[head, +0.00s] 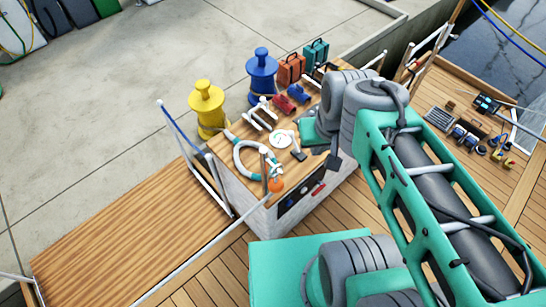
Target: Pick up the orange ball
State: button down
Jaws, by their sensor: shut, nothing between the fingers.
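The small orange ball (276,185) is at the near edge of the wooden top of a white cabinet (257,205). Small pale and brown pieces stand close beside and above it. I cannot tell whether it rests on the top or hangs at the edge. My teal and grey arm crosses the right side of the view, its large grey joint over the cabinet's right end. I cannot make out my gripper or its fingers; the arm's far end seems hidden behind that joint.
A white and teal ring (240,160) lies left of the ball. A yellow bollard (207,108) and a blue bollard (262,75) stand behind. Red and blue binoculars and orange (291,68) and green cases crowd the back. A wooden gangway (125,235) lies clear at left.

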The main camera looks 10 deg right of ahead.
aim_at(275, 184)
jog(key=z, duration=1)
jog(key=k, duration=1.5)
jog(key=u, duration=1.95)
jog(key=i, duration=0.5)
jog(key=u, duration=0.05)
